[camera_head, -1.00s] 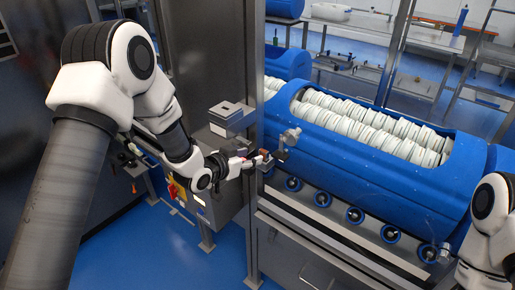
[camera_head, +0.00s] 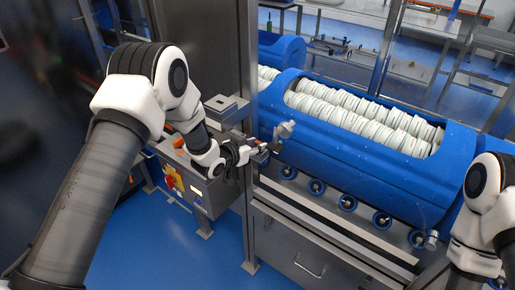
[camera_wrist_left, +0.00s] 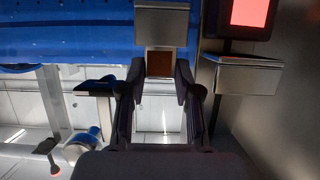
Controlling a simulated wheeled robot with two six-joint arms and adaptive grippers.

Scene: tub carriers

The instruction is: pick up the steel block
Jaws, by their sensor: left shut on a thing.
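My left gripper (camera_head: 262,151) is in front of the steel post, at the left end of the blue tub row. In the left wrist view its two fingers (camera_wrist_left: 160,82) are closed on a small piece with a brown-looking near face (camera_wrist_left: 160,63). I take this piece to be the steel block; a bright grey metal body (camera_wrist_left: 161,25) shows just beyond it, and I cannot tell whether the two are joined. In the head view the held piece is small and partly hidden by the fingers. My right gripper is out of view; only part of that arm shows at the right edge.
A blue tub (camera_head: 350,165) full of pale discs lies right of the gripper, above a row of rollers (camera_head: 347,203). A grey lever-like fitting (camera_head: 284,130) is close to the fingertips. A steel post (camera_head: 248,60) and a control cabinet (camera_head: 205,190) stand near the left arm.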

